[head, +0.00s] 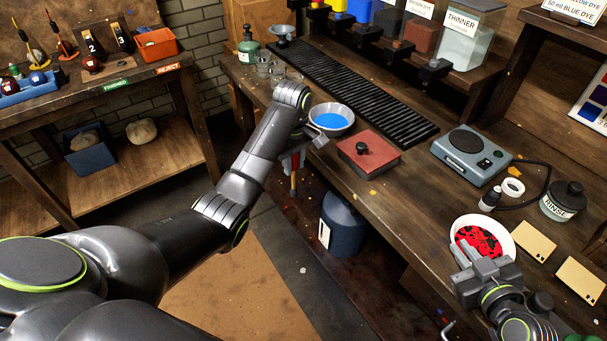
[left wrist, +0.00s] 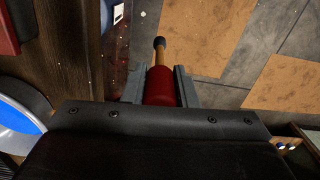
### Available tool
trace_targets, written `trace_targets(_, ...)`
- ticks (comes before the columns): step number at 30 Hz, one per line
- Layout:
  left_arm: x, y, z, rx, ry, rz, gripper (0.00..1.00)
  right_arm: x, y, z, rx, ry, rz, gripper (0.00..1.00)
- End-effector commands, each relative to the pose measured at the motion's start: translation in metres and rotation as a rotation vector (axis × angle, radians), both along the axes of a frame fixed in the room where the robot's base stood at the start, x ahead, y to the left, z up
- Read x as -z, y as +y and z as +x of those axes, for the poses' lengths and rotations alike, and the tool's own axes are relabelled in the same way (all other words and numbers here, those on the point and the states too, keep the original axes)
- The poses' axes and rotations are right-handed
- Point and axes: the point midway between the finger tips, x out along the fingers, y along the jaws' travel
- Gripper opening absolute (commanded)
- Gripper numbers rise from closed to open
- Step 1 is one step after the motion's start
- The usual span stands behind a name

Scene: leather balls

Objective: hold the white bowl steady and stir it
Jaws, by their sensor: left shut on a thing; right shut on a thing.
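The white bowl (head: 458,226) stands near the front edge of the bench at right, with a red and black mix (head: 483,240) in it. My right gripper (head: 483,268) is shut on its near rim. My left gripper (head: 290,160) is far to the left, off the bench's front edge. It is shut on a tool with a red grip (left wrist: 160,88), a wooden shaft and a dark end (left wrist: 159,43); the tool also shows in the head view (head: 293,184), pointing down. My left arm partly hides it.
A bowl of blue liquid (head: 347,123) and a red-lidded box (head: 369,151) stand beside my left gripper. A scale (head: 472,154), small bottle (head: 490,198), white ring (head: 513,188), rinse jar (head: 563,201) and pale cards (head: 535,240) lie around the white bowl.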

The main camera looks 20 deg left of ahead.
Motion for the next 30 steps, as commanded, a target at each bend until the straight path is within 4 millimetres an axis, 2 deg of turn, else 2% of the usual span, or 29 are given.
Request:
trace_targets(1,-0.014,0.003,0.013,0.049,-0.001,0.006,0.03,0.006,-0.001,-0.002,0.0,0.016,-0.002,0.0)
trace_targets(6,-0.058,0.012,0.049,0.259,0.013,0.023,0.03,0.007,-0.001,-0.002,-0.001,0.018,-0.002,0.0)
trace_targets(13,-0.125,0.023,0.088,0.537,0.025,0.05,0.03,0.007,-0.001,-0.002,0.0,0.019,-0.003,0.0)
trace_targets(14,-0.125,0.017,0.09,0.593,0.03,0.052,0.03,0.008,-0.001,-0.002,0.0,0.019,-0.003,0.0)
trace_targets(21,-0.157,-0.011,0.11,1.0,0.031,0.095,0.03,0.008,-0.001,-0.002,-0.001,0.02,-0.004,0.0)
trace_targets(30,-0.154,-0.093,0.109,1.604,0.001,0.156,0.03,0.008,-0.001,-0.002,-0.001,0.021,-0.005,0.0)
